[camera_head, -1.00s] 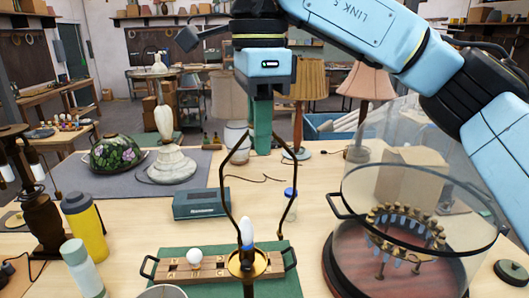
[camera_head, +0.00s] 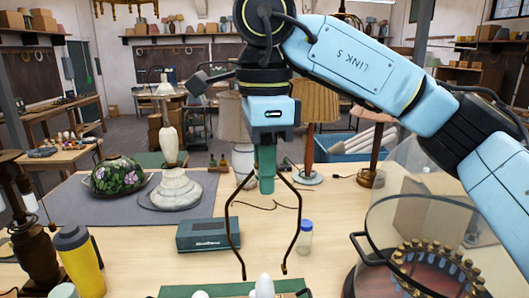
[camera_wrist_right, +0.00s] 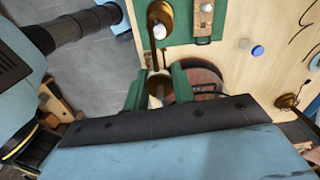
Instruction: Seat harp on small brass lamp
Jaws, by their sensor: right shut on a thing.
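My right gripper (camera_head: 266,185) points down and is shut on the top of the harp, a dark bent-wire loop (camera_head: 232,225). The harp hangs upright, its two legs spread and its lower ends free. The small brass lamp is mostly below the head view's bottom edge; only its bulb tip (camera_head: 264,284) shows, between the harp's lower ends. In the right wrist view the brass lamp (camera_wrist_right: 160,12) with its white bulb (camera_wrist_right: 159,32) lies just beyond the fingers (camera_wrist_right: 158,88). My left gripper is not in view.
A glass dome (camera_head: 440,215) stands at right. A teal box (camera_head: 207,234) and a blue-capped bottle (camera_head: 304,240) stand behind the harp. A yellow bottle (camera_head: 80,262) is at left. The green mat (camera_head: 180,291) lies under the lamp. Shaded lamps stand at the back.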

